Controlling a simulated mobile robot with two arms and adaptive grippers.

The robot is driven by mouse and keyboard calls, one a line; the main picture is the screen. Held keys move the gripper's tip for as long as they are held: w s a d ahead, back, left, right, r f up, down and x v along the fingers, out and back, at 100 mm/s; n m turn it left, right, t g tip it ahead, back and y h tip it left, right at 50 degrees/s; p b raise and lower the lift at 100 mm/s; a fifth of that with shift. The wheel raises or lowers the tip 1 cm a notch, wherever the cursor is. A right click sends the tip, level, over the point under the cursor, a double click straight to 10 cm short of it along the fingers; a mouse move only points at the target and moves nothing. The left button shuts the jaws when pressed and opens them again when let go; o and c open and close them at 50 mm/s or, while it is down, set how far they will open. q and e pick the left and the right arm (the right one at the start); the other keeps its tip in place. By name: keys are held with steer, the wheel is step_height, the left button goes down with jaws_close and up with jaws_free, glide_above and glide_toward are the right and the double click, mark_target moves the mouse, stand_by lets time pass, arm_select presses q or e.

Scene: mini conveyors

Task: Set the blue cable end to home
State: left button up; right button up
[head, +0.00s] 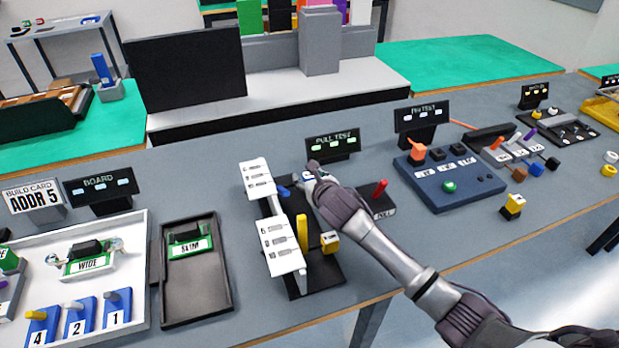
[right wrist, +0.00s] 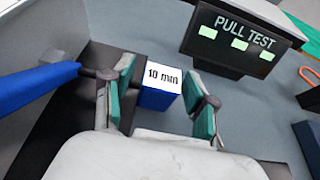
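My right gripper (head: 314,172) is at the pull test station in the head view. In the right wrist view its two teal-padded fingers (right wrist: 163,100) are apart, on either side of a blue block with a white top marked "10 mm" (right wrist: 160,95). Narrow gaps show between the pads and the block. A long blue bar (right wrist: 35,90) with a dark tip lies left of the fingers. I cannot tell which part is the blue cable end; another small blue block (head: 536,169) lies by the cable board at the far right. My left gripper is not in view.
The pull test sign (head: 332,146) stands just behind my gripper. White marked plates (head: 282,243), a yellow post (head: 302,233) and a yellow block (head: 329,242) stand close by.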

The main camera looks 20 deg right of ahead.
jaws_close()
steer(key=shift+s+a+p, duration=0.1)
steer(key=shift+a+p, duration=0.7)
steer(key=shift+a, duration=0.65)
steer(key=shift+o, duration=1)
jaws_free()
steer(key=v, duration=1.2)
steer(key=shift+d, duration=0.1)
